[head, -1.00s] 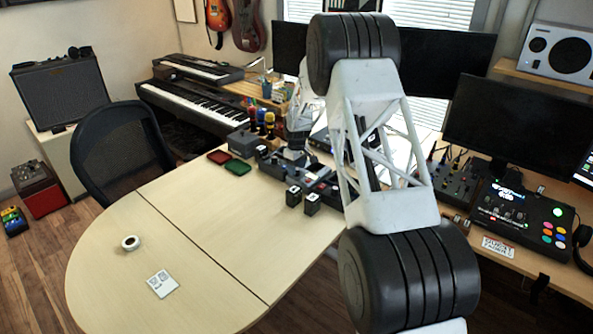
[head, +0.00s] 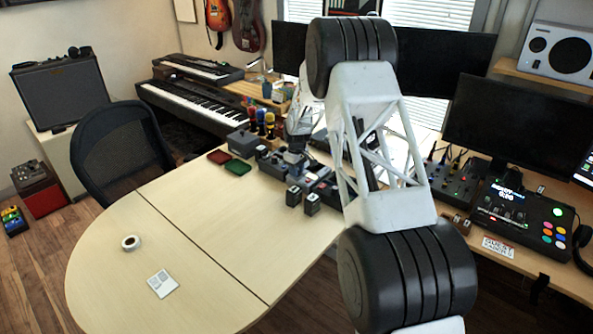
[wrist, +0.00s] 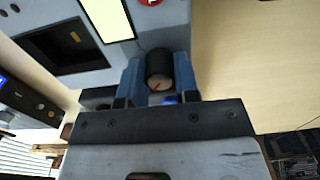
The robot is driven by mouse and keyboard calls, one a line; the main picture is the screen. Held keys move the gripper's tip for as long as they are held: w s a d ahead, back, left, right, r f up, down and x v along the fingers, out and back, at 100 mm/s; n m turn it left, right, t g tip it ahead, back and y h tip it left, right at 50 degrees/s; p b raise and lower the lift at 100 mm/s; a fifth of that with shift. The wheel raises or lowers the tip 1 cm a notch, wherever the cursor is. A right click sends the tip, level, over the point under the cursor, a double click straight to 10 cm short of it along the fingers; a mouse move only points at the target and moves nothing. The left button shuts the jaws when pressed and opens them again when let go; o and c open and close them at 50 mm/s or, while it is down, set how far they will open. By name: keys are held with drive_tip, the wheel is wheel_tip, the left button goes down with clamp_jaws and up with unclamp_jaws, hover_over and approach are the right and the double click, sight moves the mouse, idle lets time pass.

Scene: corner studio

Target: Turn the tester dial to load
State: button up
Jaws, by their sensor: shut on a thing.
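The tester (wrist: 172,30) is a blue-grey box at the top of the wrist view. It has a pale yellow display (wrist: 107,17), part of a red mark at the top edge and a dark recess. The dial (wrist: 159,65) is a dark round knob with a pale face and a red pointer line. My gripper (wrist: 160,80) has its blue fingers on both sides of the knob and is shut on it. I cannot read any label around the dial. In the head view my gripper (head: 294,158) is over the devices on the desk, small and partly hidden by my arm.
Red and green trays (head: 238,167) lie to the left. A chair (head: 120,150) stands at the left.

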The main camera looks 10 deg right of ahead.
drive_tip(key=shift+m, duration=0.5)
drive_tip(key=m, duration=1.4)
drive_tip(key=shift+m, duration=2.5)
drive_tip(key=o, duration=0.9)
